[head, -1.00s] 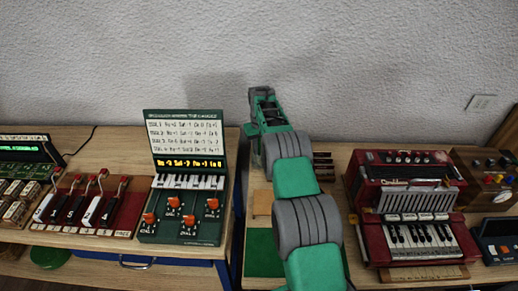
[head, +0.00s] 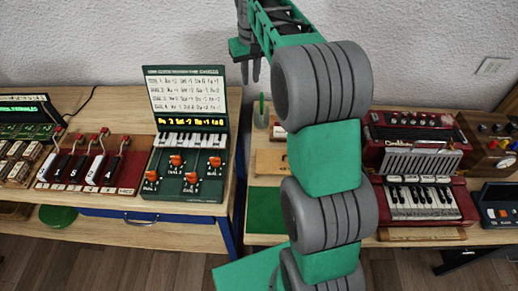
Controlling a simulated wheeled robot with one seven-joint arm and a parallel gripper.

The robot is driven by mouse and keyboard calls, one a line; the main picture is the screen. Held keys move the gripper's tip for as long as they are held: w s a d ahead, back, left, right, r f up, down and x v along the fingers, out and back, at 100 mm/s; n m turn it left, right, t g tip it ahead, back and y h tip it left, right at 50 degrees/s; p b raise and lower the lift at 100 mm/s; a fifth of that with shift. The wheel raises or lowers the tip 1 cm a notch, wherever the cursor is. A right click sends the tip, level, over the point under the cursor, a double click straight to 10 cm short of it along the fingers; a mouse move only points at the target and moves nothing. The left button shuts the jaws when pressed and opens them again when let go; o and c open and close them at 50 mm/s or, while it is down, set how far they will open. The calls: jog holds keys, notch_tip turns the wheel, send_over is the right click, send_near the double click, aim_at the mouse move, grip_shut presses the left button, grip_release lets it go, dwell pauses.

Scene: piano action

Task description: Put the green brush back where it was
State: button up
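A thin green handle (head: 262,103), which looks like the green brush, stands upright in a small grey cup (head: 261,119) on the right-hand table, near its left edge. Its lower end is hidden inside the cup. My gripper (head: 250,80) is in the air above and slightly left of the cup, fingers pointing down. Its two dark fingers stand apart with nothing seen between them. It is not touching the brush.
A green-cased keyboard device (head: 186,140) with orange knobs stands on the left table. A red accordion-like instrument (head: 415,170) is at right. A green mat (head: 266,210) and a wooden block (head: 268,162) lie in front of the cup. My arm hides part of the right table.

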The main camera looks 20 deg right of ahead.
jog(key=s+a+f, duration=0.1)
jog(key=s+a, duration=0.1)
jog(key=s, duration=0.7)
jog(key=s+a+f+t, duration=0.1)
jog(key=s+a+f, duration=0.1)
jog(key=s, duration=0.6)
jog(key=s+a+f+t, duration=0.1)
jog(key=s+a+f, duration=0.1)
jog(key=s, duration=0.7)
jog(key=shift+s+a, duration=0.3)
jog(key=shift+a, duration=0.35)
